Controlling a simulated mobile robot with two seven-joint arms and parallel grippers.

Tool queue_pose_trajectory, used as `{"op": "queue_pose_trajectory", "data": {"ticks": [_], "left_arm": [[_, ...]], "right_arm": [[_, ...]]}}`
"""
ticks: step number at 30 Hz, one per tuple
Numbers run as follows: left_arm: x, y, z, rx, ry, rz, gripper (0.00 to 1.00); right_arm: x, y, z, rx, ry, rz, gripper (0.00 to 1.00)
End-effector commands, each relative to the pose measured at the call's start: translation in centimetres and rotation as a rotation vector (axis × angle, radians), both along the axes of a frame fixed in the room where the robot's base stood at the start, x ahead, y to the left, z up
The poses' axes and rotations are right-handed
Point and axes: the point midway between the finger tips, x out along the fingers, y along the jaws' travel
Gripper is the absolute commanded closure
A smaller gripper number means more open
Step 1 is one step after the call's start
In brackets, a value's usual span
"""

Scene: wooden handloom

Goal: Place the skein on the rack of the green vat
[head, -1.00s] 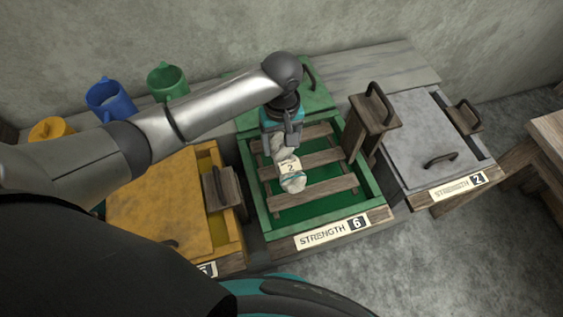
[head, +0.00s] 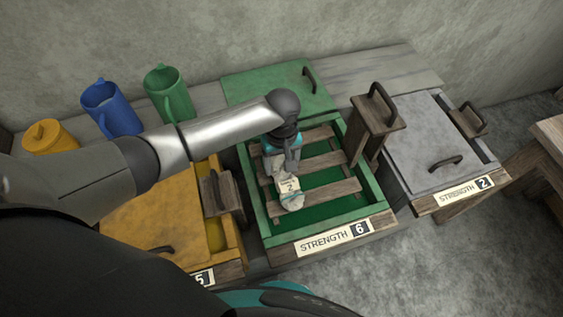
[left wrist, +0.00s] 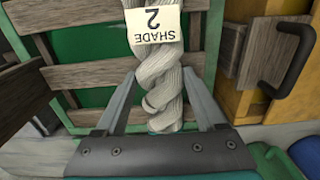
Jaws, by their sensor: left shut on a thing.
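The skein (head: 291,198) is a twisted pale grey-white bundle with a tag reading "SHADE 2". My left gripper (head: 279,160) is shut on its upper end, over the slatted wooden rack (head: 325,193) of the green vat (head: 374,190). In the left wrist view the skein (left wrist: 160,85) runs away from between the two fingers (left wrist: 160,95), across the rack slats (left wrist: 95,75). The skein lies over the left part of the slats; I cannot tell whether it touches them. The vat's label reads "STRENGTH 6". My right gripper is not in view.
A yellow vat (head: 160,215) stands left and a grey-lidded vat (head: 425,140) right. A wooden block with a handle (head: 375,125) stands at the green vat's right edge. Yellow (head: 50,138), blue (head: 112,110) and green (head: 170,95) jugs stand behind. The rack's right part is clear.

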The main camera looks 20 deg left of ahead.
Motion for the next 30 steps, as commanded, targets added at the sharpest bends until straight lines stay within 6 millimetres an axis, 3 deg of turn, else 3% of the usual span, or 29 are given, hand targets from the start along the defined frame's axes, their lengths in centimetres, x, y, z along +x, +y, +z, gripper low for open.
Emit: {"op": "queue_pose_trajectory", "data": {"ticks": [1,8,17,20,30], "left_arm": [[0.0,0.0,-0.1,-0.001,0.001,0.0,0.26],[0.0,0.0,-0.1,-0.001,0.001,0.0,0.0],[0.0,0.0,0.2,0.001,0.001,0.0,0.0],[0.0,0.0,1.3,-0.001,-0.001,-0.001,0.0],[0.1,-0.1,8.6,-0.002,-0.002,0.0,0.0]], "right_arm": [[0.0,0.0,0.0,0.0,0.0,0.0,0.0],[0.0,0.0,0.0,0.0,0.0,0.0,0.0],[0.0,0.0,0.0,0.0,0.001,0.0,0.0],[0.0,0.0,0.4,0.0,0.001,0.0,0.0],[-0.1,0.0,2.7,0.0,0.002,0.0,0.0]]}}
